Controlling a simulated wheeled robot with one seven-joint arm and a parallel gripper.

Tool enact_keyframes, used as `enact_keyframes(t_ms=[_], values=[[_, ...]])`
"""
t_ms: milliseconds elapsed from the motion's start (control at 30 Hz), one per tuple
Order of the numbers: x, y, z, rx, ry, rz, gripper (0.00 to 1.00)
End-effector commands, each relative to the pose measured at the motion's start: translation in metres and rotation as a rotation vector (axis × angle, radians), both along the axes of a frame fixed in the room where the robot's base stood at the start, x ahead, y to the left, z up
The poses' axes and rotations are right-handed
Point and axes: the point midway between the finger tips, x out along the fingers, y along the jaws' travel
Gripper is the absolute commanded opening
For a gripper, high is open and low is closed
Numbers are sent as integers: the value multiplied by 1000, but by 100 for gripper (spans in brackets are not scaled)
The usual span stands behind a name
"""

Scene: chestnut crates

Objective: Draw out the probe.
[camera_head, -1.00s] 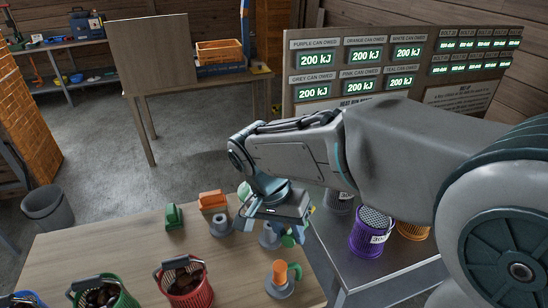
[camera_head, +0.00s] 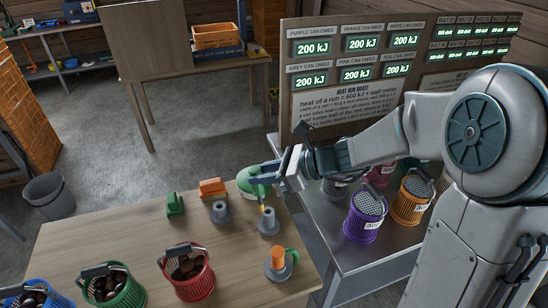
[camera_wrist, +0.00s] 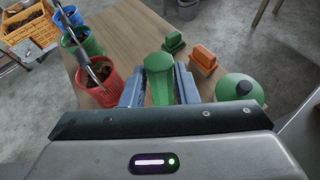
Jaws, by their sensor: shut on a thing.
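My gripper (camera_head: 262,175) reaches level over the table's right side, its two fingers pointing left. In the wrist view my gripper (camera_wrist: 160,88) is shut on a green block-like part (camera_wrist: 158,72), which looks like the probe's handle. In the head view a small yellow piece (camera_head: 262,208) shows below the fingers, just above or in a grey round stand (camera_head: 268,224); I cannot tell if it touches the stand. A green rounded pot with a dark knob (camera_wrist: 240,88) is close by on the right in the wrist view.
A second stand holds an orange piece (camera_head: 278,258) with a green handle. Green (camera_head: 174,204) and orange (camera_head: 212,187) blocks and another grey stand (camera_head: 220,212) are on the table. Red (camera_head: 190,285) and green (camera_head: 116,296) baskets hold chestnuts. Purple (camera_head: 362,222) and orange (camera_head: 408,208) cans stand at right.

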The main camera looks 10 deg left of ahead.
Motion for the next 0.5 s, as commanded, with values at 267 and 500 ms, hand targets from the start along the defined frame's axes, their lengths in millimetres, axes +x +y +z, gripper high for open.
enact_keyframes(t_ms=[267, 500], values=[[33, -18, 7, 88, -47, -200, 0], [37, -20, 8, 97, -54, -222, 0]])
